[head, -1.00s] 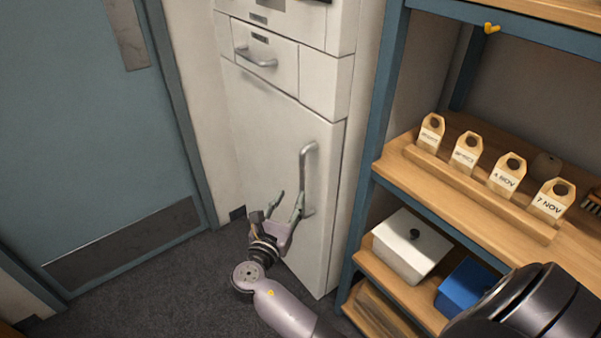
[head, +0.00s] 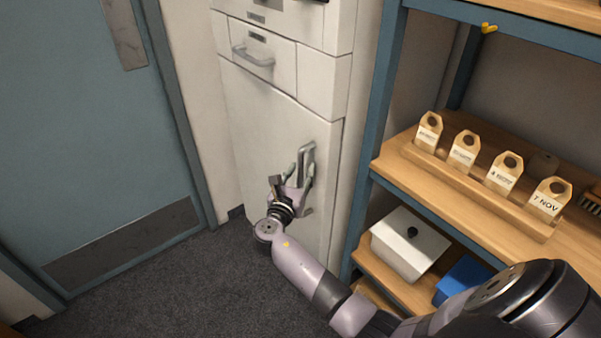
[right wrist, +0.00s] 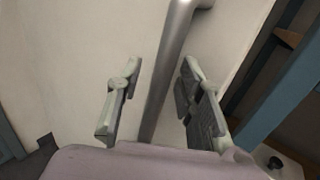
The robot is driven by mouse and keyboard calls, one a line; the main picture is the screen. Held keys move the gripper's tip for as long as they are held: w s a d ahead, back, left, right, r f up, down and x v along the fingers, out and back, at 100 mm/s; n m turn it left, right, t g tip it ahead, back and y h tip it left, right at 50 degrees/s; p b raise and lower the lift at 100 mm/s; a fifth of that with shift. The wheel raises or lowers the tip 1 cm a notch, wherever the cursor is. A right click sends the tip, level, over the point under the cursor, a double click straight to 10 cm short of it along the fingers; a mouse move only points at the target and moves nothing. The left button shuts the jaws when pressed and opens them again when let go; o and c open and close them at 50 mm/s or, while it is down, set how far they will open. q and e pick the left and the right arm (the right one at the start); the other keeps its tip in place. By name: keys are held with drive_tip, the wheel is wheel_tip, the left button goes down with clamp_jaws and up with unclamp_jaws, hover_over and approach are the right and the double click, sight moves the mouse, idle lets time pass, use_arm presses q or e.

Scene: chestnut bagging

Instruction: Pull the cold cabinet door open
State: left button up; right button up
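The cold cabinet door (head: 265,135) is a pale panel in the lower part of the white cabinet, and it looks shut. Its upright metal bar handle (head: 307,155) is near the door's right edge. My right gripper (head: 304,172) is at the handle. In the right wrist view the handle (right wrist: 168,65) runs between the two fingers of the right gripper (right wrist: 160,100), with a gap visible on both sides. The fingers are open around the bar. My left gripper is not in view.
A drawer with a bar handle (head: 253,57) is above the door. A blue-framed shelf (head: 385,110) stands close on the right, holding labelled bags (head: 463,150), a white lidded box (head: 410,247) and a blue box (head: 462,280). A blue door (head: 85,150) is on the left. Floor (head: 170,280) is clear.

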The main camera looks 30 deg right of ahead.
clamp_jaws()
idle(0.7)
